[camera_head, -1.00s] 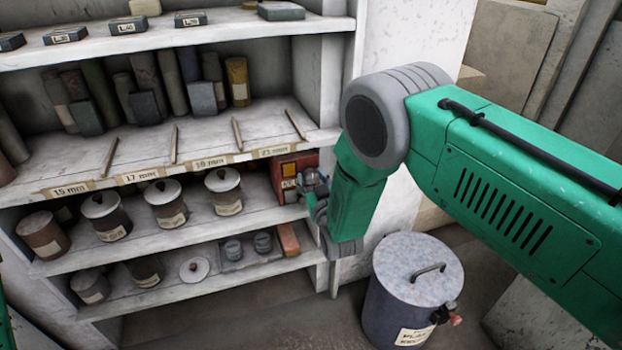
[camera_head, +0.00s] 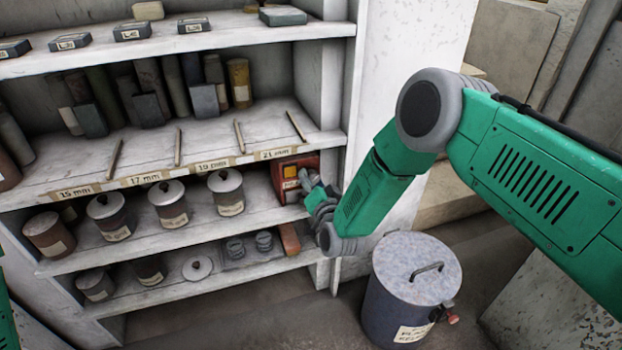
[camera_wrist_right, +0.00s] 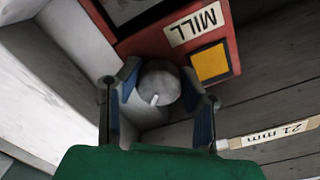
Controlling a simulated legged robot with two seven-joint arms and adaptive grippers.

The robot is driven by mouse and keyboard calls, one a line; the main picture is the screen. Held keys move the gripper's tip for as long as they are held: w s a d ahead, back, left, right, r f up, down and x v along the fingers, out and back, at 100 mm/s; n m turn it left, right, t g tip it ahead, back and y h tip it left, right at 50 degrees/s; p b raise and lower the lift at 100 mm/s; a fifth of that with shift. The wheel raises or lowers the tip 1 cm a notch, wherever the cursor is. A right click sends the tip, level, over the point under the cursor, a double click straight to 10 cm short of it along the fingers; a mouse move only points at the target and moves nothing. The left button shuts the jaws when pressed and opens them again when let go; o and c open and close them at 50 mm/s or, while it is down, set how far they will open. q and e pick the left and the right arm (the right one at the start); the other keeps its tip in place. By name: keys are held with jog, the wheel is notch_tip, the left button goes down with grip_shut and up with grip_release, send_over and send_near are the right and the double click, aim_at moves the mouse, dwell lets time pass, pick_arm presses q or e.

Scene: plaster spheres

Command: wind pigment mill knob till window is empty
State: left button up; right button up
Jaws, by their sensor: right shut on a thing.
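The pigment mill (camera_head: 298,162) is a red box on the shelf below the rods, at its right end. In the right wrist view, its red face (camera_wrist_right: 160,42) carries a MILL label and a yellow window (camera_wrist_right: 210,63) that looks filled with colour. The round grey knob (camera_wrist_right: 162,80) has a white mark pointing down-left in that view. My right gripper (camera_wrist_right: 166,98) is shut on the knob, one blue-padded finger on each side. In the head view, my right gripper (camera_head: 313,190) is at the mill's front and hides the knob. My left gripper is out of view.
Lidded pots (camera_head: 170,203) stand left of the mill on the same shelf. The shelf's white side wall (camera_head: 334,160) is close to the right of the mill. A lidded grey bin (camera_head: 412,290) stands on the floor below my right arm.

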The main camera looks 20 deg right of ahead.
jog(key=m, duration=0.3)
jog(key=shift+s+f+m, duration=0.15)
jog(key=shift+f+m, duration=0.1)
jog(key=shift+m, duration=0.15)
jog(key=m+b, duration=0.1)
jog(key=m, duration=0.2)
jog(key=shift+y, duration=0.3)
jog(key=m+b, duration=0.1)
jog(key=m, duration=0.3)
jog(key=shift+b, duration=0.3)
jog(key=shift+m+b, duration=1)
jog(key=shift+m, duration=0.8)
jog(key=shift+s, duration=0.1)
jog(key=o, duration=1.2)
jog(key=shift+c, duration=0.2)
jog(key=shift+r, duration=0.15)
jog(key=shift+r, duration=0.1)
